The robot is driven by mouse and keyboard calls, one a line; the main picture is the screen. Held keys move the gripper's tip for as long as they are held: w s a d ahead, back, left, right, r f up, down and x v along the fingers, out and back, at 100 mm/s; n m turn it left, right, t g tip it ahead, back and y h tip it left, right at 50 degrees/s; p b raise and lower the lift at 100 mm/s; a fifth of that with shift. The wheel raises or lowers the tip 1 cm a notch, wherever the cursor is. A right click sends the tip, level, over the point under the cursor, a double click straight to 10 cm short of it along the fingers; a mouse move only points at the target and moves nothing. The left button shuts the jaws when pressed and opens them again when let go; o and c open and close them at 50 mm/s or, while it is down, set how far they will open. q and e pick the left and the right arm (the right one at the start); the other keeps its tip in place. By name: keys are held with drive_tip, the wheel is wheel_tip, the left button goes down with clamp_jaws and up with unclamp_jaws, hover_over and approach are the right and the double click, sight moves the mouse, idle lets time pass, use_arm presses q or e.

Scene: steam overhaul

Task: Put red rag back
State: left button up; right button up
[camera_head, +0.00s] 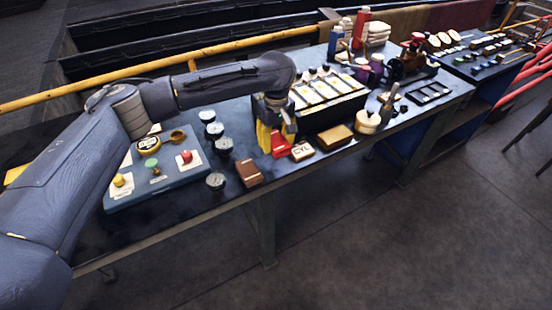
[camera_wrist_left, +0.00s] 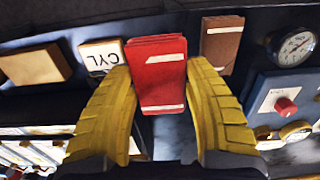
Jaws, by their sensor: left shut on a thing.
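The red rag (camera_head: 281,147) looks like a flat folded red piece with white bands. In the left wrist view the red rag (camera_wrist_left: 160,75) sits between the two yellow fingers. My left gripper (camera_head: 272,141) is shut on it, low over the front edge of the workbench. In the left wrist view my left gripper (camera_wrist_left: 158,85) has one finger on each side of the red piece. Whether its lower edge touches the bench I cannot tell. My right gripper is not in view.
A white CYL block (camera_head: 302,151) stands just right of the rag, a brown block (camera_head: 249,173) to its left. A tan block (camera_head: 335,137) lies farther right. Several gauges (camera_head: 215,181) and a blue board (camera_head: 190,179) are left. A pale cloth stack (camera_head: 377,32) is at the back.

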sight(276, 165)
use_arm(q)
drive_tip(key=shift+f, duration=3.95)
drive_tip(key=shift+f, duration=0.1)
drive_tip(key=o, duration=1.2)
wheel_tip(276, 165, up, 12)
drive_tip(key=shift+r, duration=0.15)
